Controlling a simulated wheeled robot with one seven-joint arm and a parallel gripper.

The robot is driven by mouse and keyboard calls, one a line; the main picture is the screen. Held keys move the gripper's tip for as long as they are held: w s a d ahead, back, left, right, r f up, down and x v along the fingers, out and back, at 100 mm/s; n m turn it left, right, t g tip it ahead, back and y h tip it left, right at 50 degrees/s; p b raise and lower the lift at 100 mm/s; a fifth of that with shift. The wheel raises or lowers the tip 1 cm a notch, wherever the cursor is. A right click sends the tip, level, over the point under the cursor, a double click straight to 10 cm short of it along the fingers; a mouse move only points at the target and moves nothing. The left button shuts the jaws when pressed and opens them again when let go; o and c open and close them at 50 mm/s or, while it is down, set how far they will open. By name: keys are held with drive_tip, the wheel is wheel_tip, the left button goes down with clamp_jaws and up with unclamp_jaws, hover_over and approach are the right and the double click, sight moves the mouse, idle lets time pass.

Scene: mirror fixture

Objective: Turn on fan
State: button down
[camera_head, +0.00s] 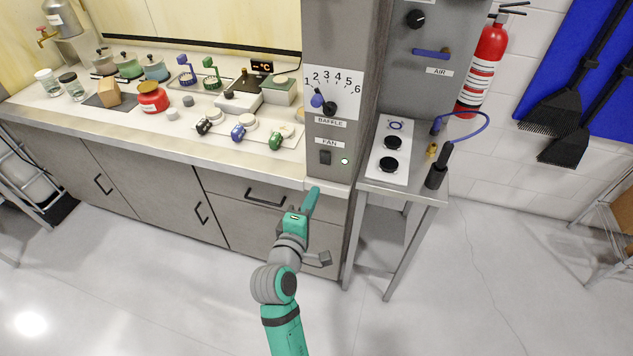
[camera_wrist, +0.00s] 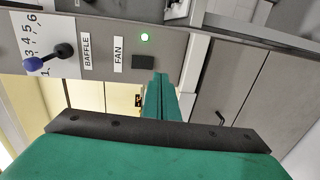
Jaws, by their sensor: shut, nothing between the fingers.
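The fan switch (camera_head: 325,157) is a small black rocker under the "FAN" label on the grey panel (camera_head: 318,175). It also shows in the wrist view (camera_wrist: 143,62). A small round light beside it (camera_head: 345,161) looks pale in the head view and glows green in the wrist view (camera_wrist: 144,37). My gripper (camera_head: 314,191) is teal and shut, with nothing between the fingers. Its tips in the wrist view (camera_wrist: 160,76) lie close to the switch; in the head view they are just below it. I cannot tell whether they touch the panel.
A baffle dial (camera_head: 329,108) with a blue-tipped handle sits above the switch. The counter (camera_head: 180,145) on the left holds jars and valves. A small metal side table (camera_head: 408,187) with black knobs stands on the right. The floor in front is clear.

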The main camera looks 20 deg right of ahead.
drive_tip(key=s+a, duration=0.3)
drive_tip(key=s, duration=0.1)
drive_tip(key=shift+s+a+f, duration=0.1)
drive_tip(key=shift+f, duration=0.25)
drive_tip(key=s+a+f+m+t+y, duration=0.1)
drive_tip(key=s+a+f+y, duration=0.3)
drive_tip(key=s+f, duration=0.25)
drive_tip(key=s+a+f+m+y, duration=0.1)
drive_tip(key=s+a+f+y, duration=0.2)
drive_tip(key=s+a+f, duration=0.4)
drive_tip(key=s+r+m+y, duration=0.1)
drive_tip(key=s+m, duration=0.3)
drive_tip(key=s, duration=0.6)
drive_tip(key=s+a+r+m+y, duration=0.1)
drive_tip(key=s+m, duration=0.4)
drive_tip(key=s, duration=0.6)
drive_tip(key=shift+r+t+y, duration=0.3)
drive_tip(key=shift+r+t, duration=0.1)
drive_tip(key=shift+r, duration=0.4)
